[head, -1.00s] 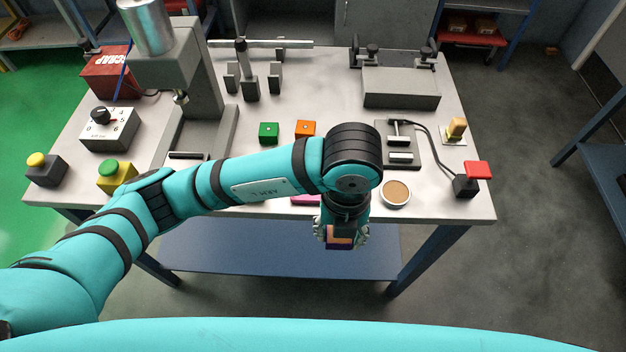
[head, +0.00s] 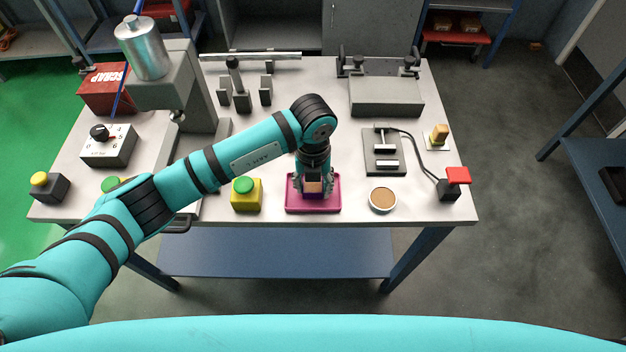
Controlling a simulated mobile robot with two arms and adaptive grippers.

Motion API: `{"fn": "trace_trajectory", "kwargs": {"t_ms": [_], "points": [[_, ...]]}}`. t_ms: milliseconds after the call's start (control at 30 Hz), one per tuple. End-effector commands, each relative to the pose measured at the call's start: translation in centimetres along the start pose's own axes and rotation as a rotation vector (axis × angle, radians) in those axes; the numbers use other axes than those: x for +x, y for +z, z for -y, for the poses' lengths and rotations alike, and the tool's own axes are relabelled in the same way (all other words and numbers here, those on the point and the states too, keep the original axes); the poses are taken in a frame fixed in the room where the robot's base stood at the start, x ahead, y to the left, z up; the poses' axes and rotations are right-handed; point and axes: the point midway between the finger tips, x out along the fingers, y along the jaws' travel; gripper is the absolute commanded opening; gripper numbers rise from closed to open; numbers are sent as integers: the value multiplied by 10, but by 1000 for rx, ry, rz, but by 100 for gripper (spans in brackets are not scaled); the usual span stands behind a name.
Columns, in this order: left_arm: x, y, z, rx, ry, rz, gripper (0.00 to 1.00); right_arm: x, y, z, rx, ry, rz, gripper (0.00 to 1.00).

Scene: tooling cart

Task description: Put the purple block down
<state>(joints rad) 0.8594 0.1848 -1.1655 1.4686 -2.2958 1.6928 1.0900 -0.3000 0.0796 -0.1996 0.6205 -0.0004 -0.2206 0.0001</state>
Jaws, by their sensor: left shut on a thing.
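My left gripper (head: 314,186) points down over the pink tray (head: 313,209) at the front edge of the table. It is shut on the purple block (head: 314,196), which shows only as a small dark purple patch with a tan part above it, between the fingers. I cannot tell whether the block touches the tray floor. My right gripper is not in view.
A yellow box with a green button (head: 246,196) stands just left of the tray. A round tan-topped dish (head: 382,199) is to the right, with a red-topped switch (head: 455,182) beyond. A grey press (head: 177,95) stands at the back left.

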Motion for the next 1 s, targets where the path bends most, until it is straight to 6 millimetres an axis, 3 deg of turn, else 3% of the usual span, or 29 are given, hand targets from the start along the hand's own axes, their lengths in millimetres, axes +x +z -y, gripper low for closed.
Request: {"fn": "trace_trajectory", "kwargs": {"t_ms": [400,433,600,833,1000], "points": [[8,0,0,1,0,1,6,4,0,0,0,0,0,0],[7,0,0,1,0,1,47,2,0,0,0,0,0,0],[6,0,0,0,0,0,67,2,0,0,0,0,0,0],[6,0,0,0,0,0,67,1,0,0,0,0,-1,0],[-5,1,1,1,-2,4,67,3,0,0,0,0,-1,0]]}}
